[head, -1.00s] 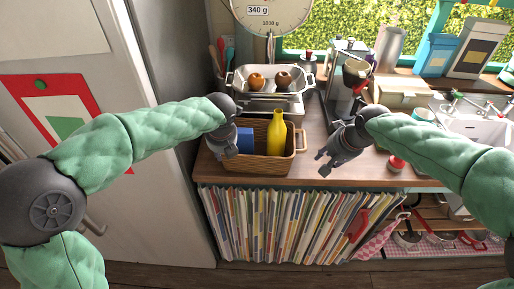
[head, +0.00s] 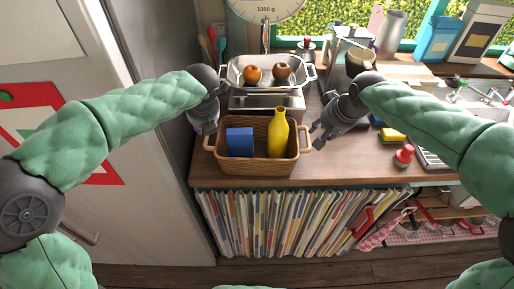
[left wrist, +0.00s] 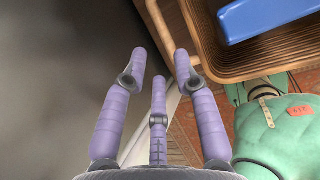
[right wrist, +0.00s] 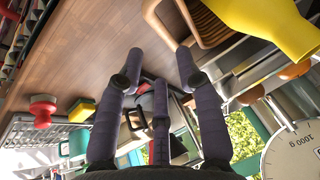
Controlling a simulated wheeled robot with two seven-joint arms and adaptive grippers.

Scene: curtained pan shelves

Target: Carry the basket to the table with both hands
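The brown wicker basket (head: 262,168) stands on the wooden counter with a blue box (head: 240,142) and a yellow bottle (head: 278,135) inside. Its side handles point left and right. My left gripper (head: 203,130) hangs at the basket's left end, by the left handle. In the left wrist view its fingers (left wrist: 160,70) are spread and empty, with the basket rim (left wrist: 205,45) just beyond. My right gripper (head: 318,134) is open beside the right handle (head: 306,138). In the right wrist view its spread fingers (right wrist: 158,70) hold nothing, and the handle (right wrist: 155,12) shows ahead. I see no clear contact.
A metal scale with a tray (head: 266,88) of round fruits stands behind the basket. A red-knobbed object (head: 404,154) and a yellow sponge (head: 391,135) lie to the right. A white door (head: 85,130) stands at left.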

